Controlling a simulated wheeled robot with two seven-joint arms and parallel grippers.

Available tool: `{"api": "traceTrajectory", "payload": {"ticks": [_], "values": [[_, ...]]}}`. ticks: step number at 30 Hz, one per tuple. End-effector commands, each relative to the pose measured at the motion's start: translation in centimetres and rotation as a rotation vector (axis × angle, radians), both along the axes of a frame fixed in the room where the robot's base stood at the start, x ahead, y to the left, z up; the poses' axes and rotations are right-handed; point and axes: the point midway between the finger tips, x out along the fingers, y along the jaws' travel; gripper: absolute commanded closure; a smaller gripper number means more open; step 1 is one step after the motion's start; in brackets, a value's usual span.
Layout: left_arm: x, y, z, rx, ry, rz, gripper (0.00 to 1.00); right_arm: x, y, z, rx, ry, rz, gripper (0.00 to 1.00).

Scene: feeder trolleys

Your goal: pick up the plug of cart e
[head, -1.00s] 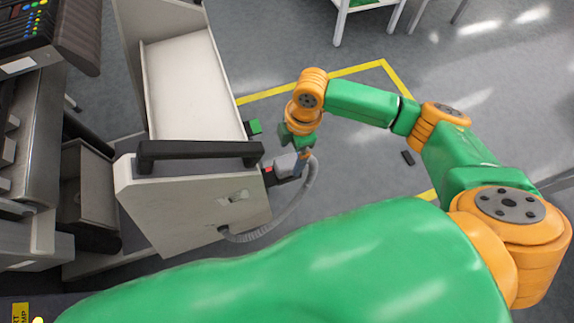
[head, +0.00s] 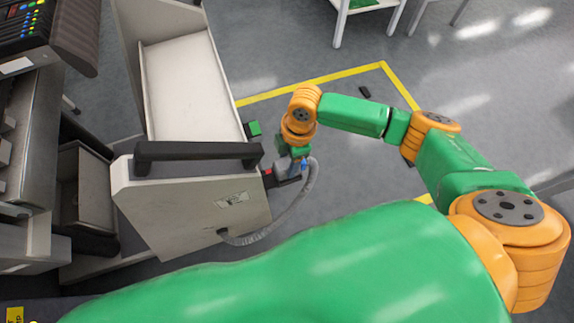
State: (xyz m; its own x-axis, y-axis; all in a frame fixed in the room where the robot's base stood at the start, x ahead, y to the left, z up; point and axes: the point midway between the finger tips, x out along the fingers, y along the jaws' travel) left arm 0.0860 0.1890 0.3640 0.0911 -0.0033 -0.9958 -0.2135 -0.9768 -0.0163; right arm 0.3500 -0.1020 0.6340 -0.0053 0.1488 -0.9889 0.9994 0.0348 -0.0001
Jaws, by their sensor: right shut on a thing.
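The cart (head: 195,208) is a light grey trolley with a black push handle (head: 200,152) and a pale open tray on top. A grey plug (head: 284,168) sits at the cart's right side, by a dark holder with a red spot. A ribbed grey cable (head: 290,213) loops from the plug down to the cart's lower side. My right gripper (head: 299,165) is at the plug and shut on it. The fingertips are small and partly hidden by the wrist. My left gripper is not in view.
A green block (head: 254,128) sticks out from the cart's side near the gripper. A dark machine (head: 38,40) stands at the left. A white table (head: 360,12) is at the top.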

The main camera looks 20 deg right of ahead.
Motion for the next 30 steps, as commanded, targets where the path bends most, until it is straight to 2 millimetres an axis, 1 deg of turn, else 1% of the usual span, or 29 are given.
{"api": "traceTrajectory", "payload": {"ticks": [5,8,11,14,17,18,21,24,27,30], "values": [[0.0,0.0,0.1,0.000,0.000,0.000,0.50,0.0,0.0,0.4,0.001,-0.001,0.000,1.00],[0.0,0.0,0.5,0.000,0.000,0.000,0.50,0.1,0.0,1.5,0.001,-0.003,0.000,1.00],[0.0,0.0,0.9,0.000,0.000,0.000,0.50,0.1,0.0,3.6,0.002,-0.004,0.000,1.00],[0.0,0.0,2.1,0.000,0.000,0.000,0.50,-1.5,-1.5,6.1,0.000,-0.002,0.001,1.00],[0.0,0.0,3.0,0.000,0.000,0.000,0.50,-3.4,-3.2,9.2,-0.002,-0.004,-0.002,1.00],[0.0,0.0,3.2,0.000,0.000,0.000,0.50,-4.3,-4.0,10.0,-0.004,-0.003,-0.001,1.00],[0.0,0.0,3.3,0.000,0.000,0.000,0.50,-6.9,-6.4,11.1,-0.007,0.001,-0.005,1.00],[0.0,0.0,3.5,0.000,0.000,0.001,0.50,-8.7,-7.9,12.1,-0.005,0.001,-0.004,1.00],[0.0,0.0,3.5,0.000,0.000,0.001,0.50,-9.7,-8.7,12.6,-0.002,0.001,-0.004,1.00],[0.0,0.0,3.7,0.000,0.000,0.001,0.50,-10.3,-9.2,13.0,-0.002,0.001,-0.002,1.00]]}}
